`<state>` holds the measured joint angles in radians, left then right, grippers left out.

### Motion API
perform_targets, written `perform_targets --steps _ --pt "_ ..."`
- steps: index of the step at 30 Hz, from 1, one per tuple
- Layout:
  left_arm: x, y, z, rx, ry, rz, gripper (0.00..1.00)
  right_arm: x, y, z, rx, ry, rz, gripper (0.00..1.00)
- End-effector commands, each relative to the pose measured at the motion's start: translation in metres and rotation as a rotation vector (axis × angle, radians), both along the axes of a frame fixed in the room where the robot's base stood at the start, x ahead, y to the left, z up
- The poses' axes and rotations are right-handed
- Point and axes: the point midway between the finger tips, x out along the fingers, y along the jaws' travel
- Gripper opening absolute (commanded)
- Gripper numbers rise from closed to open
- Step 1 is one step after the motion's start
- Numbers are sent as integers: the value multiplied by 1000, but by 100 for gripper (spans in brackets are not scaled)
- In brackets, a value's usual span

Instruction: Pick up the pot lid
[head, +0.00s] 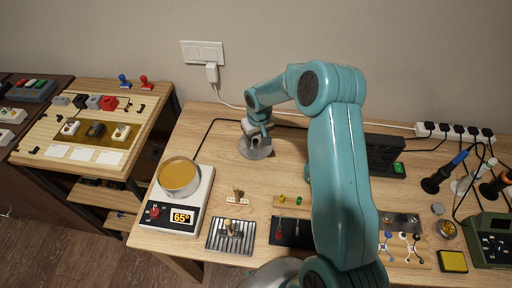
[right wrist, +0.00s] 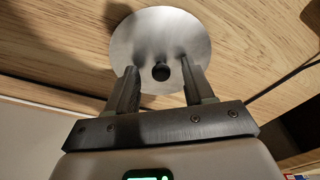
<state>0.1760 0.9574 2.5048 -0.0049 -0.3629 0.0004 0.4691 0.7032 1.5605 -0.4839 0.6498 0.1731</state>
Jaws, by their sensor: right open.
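The pot lid (head: 256,152) is a round, flat grey metal disc lying on the wooden workbench, below the wall socket. In the right wrist view the lid (right wrist: 190,30) shows a small black knob (right wrist: 161,72) at its middle. My right gripper (head: 257,133) is over the lid. In the right wrist view its fingers are open on either side of the knob, with gaps visible at both sides. The head view cannot show whether they touch the lid. My left gripper is not in view.
A pot (head: 179,178) of amber liquid stands on a hot plate (head: 170,216) reading 65, at the bench's left. A slotted rack (head: 232,238) and small holders lie near the front edge. A white cable (head: 230,100) runs behind the lid. Bench around the lid is clear.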

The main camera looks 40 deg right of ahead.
Motion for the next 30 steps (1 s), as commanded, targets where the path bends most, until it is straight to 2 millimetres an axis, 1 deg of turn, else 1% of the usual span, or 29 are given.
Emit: perform_targets --steps 5,6,8,9,10,11,19,23,26,29,30 --pt "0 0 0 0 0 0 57 1 0 0 -1 -2 0 52" --pt "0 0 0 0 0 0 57 0 0 0 -1 -2 0 46" --pt "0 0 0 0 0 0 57 0 0 0 -1 -2 0 26" --pt "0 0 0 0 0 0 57 0 0 0 0 -1 0 13" --pt "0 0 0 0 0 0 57 0 0 0 0 -1 0 4" --pt "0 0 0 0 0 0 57 0 0 0 0 -1 0 0" --pt "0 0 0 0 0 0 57 0 0 0 0 -1 1 0" --pt "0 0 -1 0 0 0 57 1 0 5 -2 -2 1 0" --pt "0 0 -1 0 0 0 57 1 0 16 -3 -3 1 0" --pt "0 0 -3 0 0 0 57 1 -1 35 -3 -6 0 0" --pt "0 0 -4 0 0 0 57 2 -1 45 -4 -6 0 0"
